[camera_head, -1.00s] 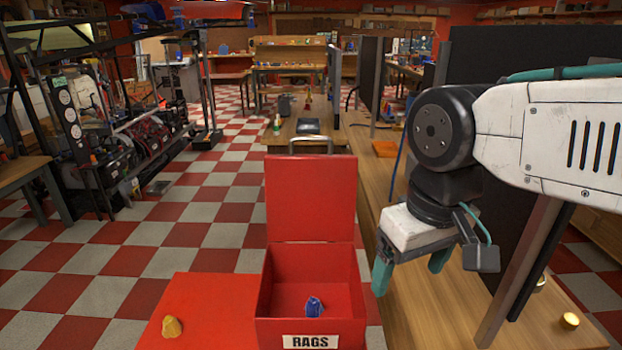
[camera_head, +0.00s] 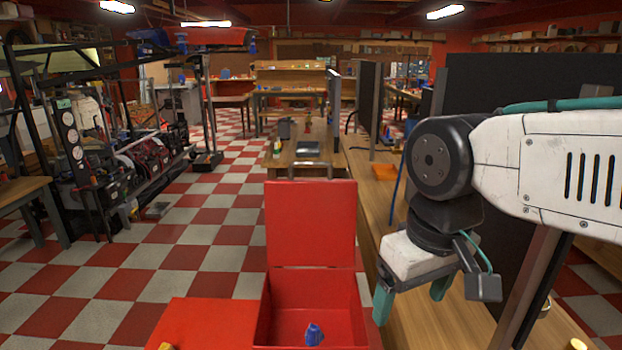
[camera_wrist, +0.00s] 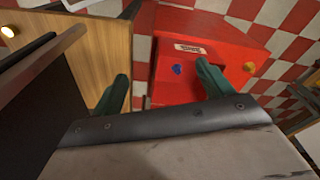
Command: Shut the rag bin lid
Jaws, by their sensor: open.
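The red rag bin (camera_head: 312,292) stands open at the bottom centre of the head view. Its lid (camera_head: 311,223) is raised upright at the back, with a metal handle (camera_head: 309,170) on its top edge. A blue object (camera_head: 314,335) lies inside. In the wrist view the bin (camera_wrist: 178,84) shows between and beyond the fingers, with its label (camera_wrist: 190,48) in sight. My gripper (camera_head: 411,305) is open and empty, to the right of the bin and apart from it, above the wooden bench. Its two green fingers also show in the wrist view (camera_wrist: 163,85).
A red surface (camera_head: 205,322) adjoins the bin on the left, with a yellow object (camera_head: 166,346) at the picture's edge. A wooden bench (camera_head: 425,322) and dark panels (camera_head: 530,80) stand on the right.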

